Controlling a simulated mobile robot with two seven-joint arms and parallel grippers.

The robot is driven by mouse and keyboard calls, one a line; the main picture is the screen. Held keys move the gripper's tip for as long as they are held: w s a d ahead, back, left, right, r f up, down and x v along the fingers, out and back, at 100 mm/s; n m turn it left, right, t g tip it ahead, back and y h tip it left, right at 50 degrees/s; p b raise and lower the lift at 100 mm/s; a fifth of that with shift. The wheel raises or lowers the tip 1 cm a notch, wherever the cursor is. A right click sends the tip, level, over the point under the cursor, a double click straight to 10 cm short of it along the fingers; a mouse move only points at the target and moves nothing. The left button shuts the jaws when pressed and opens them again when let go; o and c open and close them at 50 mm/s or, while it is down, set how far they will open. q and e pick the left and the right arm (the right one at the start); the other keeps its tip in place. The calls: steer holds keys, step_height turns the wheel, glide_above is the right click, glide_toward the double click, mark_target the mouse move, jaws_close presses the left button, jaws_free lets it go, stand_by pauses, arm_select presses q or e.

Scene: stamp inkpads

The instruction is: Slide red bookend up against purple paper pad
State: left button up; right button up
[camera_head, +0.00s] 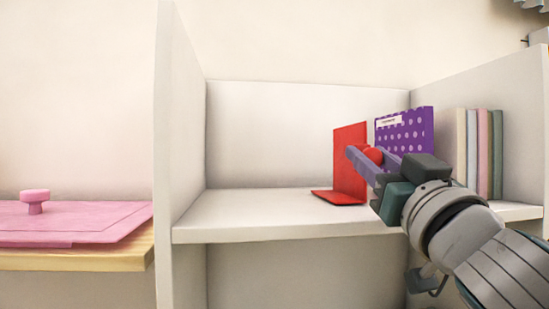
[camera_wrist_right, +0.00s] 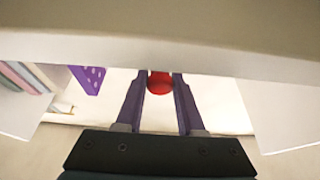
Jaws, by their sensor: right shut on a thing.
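The red bookend (camera_head: 350,150) stands upright on the white shelf, its flat foot (camera_head: 335,197) reaching left. My right gripper (camera_head: 364,160) comes in from the right and is shut on the bookend's round red knob, which also shows between the fingertips in the right wrist view (camera_wrist_right: 159,84). The purple paper pad (camera_head: 407,130), with pale dots and a white label, stands upright to the right of the bookend. It shows at upper left in the wrist view (camera_wrist_right: 91,79). A narrow gap shows between bookend and pad in the head view. My left gripper is not in view.
Several pastel books (camera_head: 480,150) stand to the right of the pad, near the shelf's right wall (camera_head: 525,120). The shelf board (camera_head: 240,212) is clear left of the bookend. A pink mat (camera_head: 95,222) with a pink knob (camera_head: 35,200) lies outside the left wall.

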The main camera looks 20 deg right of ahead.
jaws_close()
stand_by(0.8)
steer(key=shift+d, duration=0.25)
steer(key=shift+s+d, duration=0.25)
steer(key=shift+d, duration=0.75)
steer(key=shift+s+d, duration=0.25)
steer(key=shift+d, duration=0.7)
steer(key=o, duration=0.8)
jaws_free()
steer(key=shift+o, duration=0.2)
